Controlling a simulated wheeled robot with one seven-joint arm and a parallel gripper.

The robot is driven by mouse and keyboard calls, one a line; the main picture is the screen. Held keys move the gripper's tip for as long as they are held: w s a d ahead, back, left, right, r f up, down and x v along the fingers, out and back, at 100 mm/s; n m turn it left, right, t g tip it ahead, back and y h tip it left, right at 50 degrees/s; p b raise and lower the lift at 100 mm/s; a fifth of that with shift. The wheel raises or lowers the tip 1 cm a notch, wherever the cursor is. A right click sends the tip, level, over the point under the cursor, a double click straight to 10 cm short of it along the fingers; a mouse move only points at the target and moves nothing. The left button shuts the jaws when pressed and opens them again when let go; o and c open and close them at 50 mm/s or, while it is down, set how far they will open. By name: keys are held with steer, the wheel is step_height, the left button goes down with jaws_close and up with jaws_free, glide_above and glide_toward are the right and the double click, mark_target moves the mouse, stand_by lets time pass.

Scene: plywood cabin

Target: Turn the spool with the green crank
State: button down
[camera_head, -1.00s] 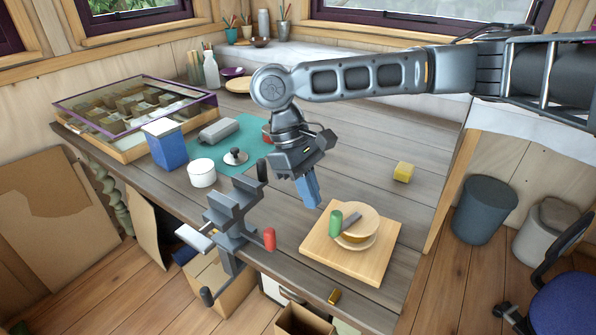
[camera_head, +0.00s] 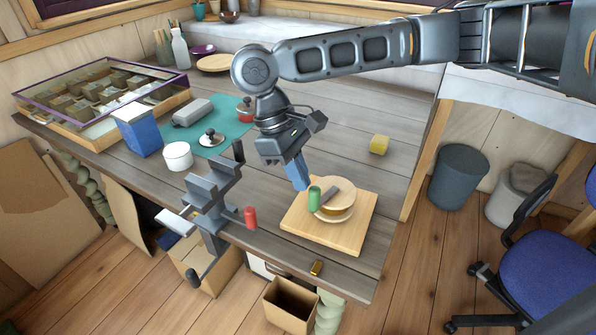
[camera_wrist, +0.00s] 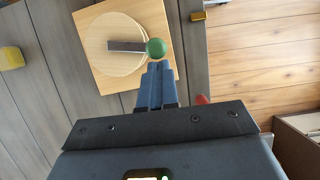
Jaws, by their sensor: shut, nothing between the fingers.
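The wooden spool (camera_head: 342,194) sits on a square light wood board (camera_head: 345,238) at the table's front right. A grey crank arm (camera_head: 330,194) lies across its top and ends in an upright green handle (camera_head: 314,199) on the spool's left side. My gripper (camera_head: 302,187) has blue fingers shut together and empty, pointing down just left of and behind the green handle. In the wrist view the fingertips (camera_wrist: 158,66) appear right beside the green knob (camera_wrist: 157,48); whether they touch cannot be told. The spool (camera_wrist: 107,62) is also seen there from above.
A yellow block (camera_head: 379,144) lies behind the board. A small brass piece (camera_head: 316,267) is at the front edge. White and blue containers stand left.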

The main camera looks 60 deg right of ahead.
steer(key=shift+s+a, duration=0.1)
steer(key=shift+s, duration=0.05)
steer(key=shift+s+a+r+n+h+p, duration=0.1)
steer(key=shift+s+a+n+h+p, duration=0.1)
steer(key=shift+s+n+p, duration=0.25)
steer(key=shift+s+a+r+n+h+p, duration=0.15)
steer(key=shift+s+n+h+p, duration=0.1)
steer(key=shift+n+p, duration=0.4)
steer(key=shift+s+a+f+n+h+p, duration=0.15)
steer(key=shift+s+n+h+p, duration=0.1)
steer(key=shift+s+n, duration=0.35)
steer(key=shift+s+a+f+n+h+p, duration=0.1)
steer(key=shift+s+n+h+p, duration=0.2)
steer(key=shift+n, duration=0.5)
steer(key=shift+t, duration=0.3)
steer(key=w+a+r, duration=0.3)
steer(key=w+r, duration=0.4)
steer(key=r, duration=0.2)
steer(key=shift+a+r, duration=0.15)
